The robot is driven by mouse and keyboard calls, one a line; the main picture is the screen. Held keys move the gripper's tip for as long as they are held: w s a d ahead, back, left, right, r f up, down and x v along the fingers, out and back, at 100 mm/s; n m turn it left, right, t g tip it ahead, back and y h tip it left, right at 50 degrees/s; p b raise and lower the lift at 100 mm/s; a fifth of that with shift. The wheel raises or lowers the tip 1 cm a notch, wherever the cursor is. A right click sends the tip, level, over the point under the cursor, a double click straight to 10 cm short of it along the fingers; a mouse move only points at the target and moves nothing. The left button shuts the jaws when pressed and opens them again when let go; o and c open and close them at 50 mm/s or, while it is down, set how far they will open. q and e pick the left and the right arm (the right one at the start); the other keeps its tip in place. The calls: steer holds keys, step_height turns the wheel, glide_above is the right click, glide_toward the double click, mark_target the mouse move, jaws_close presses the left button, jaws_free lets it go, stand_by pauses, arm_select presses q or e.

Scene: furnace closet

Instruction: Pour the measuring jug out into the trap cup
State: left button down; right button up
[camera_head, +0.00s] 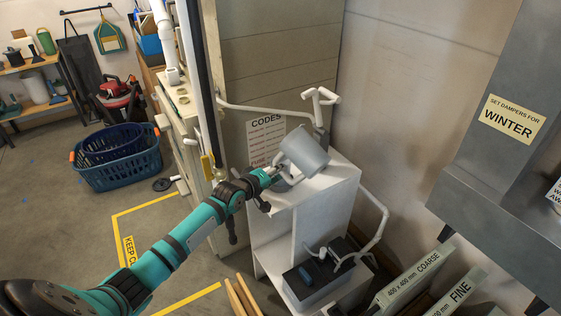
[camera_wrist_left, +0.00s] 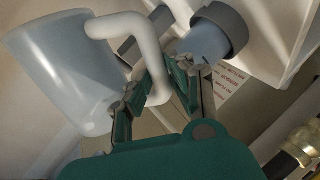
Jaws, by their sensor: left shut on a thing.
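The measuring jug (camera_head: 305,153) is a grey, translucent vessel, held tilted above the top of the white cabinet (camera_head: 335,178). My left gripper (camera_head: 268,178) is shut on its handle. In the left wrist view the jug (camera_wrist_left: 62,75) fills the left side, and its thick white handle (camera_wrist_left: 146,50) passes between the fingers of my left gripper (camera_wrist_left: 160,88). A pale cup with a dark grey rim (camera_wrist_left: 205,42), apparently the trap cup, shows beyond the handle, apart from the jug. I cannot tell whether liquid is flowing. My right gripper is out of view.
A white pipe with a branched top (camera_head: 320,98) rises behind the jug. A dark box (camera_head: 310,280) with a white bent pipe sits on the cabinet's lower shelf. Filter panels (camera_head: 415,275) lean at the right. Blue baskets (camera_head: 120,160) stand on the floor at left.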

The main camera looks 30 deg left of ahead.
arm_select(q)
steer(key=shift+s+d+f+n+b, duration=0.1)
steer(key=shift+d+f+n+b, duration=0.25)
steer(key=shift+b, duration=0.4)
